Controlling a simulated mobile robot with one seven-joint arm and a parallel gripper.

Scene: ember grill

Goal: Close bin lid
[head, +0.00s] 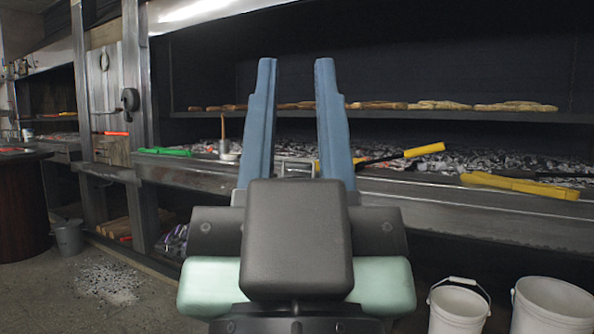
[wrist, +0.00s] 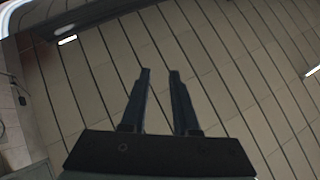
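My gripper (head: 296,64) points upward in the middle of the head view, in front of the grill counter. Its two blue-grey fingers stand apart with nothing between them. In the wrist view my gripper (wrist: 160,73) also shows a gap between dark fingers, against a slatted ceiling. I cannot make out a bin with a lid in either view. A white bucket with a handle (head: 458,308) and a second white bucket (head: 552,305) stand at the lower right, apart from my gripper; the second is cut off by the frame edge.
The grill counter (head: 440,200) crosses the view, holding coals, yellow-handled tools (head: 520,186) and a green-handled tool (head: 165,151). Flat breads (head: 438,105) lie on the shelf above. A grey bucket (head: 68,237) stands on the left floor, near scattered ash (head: 105,280). A dark round-sided table (head: 22,205) stands far left.

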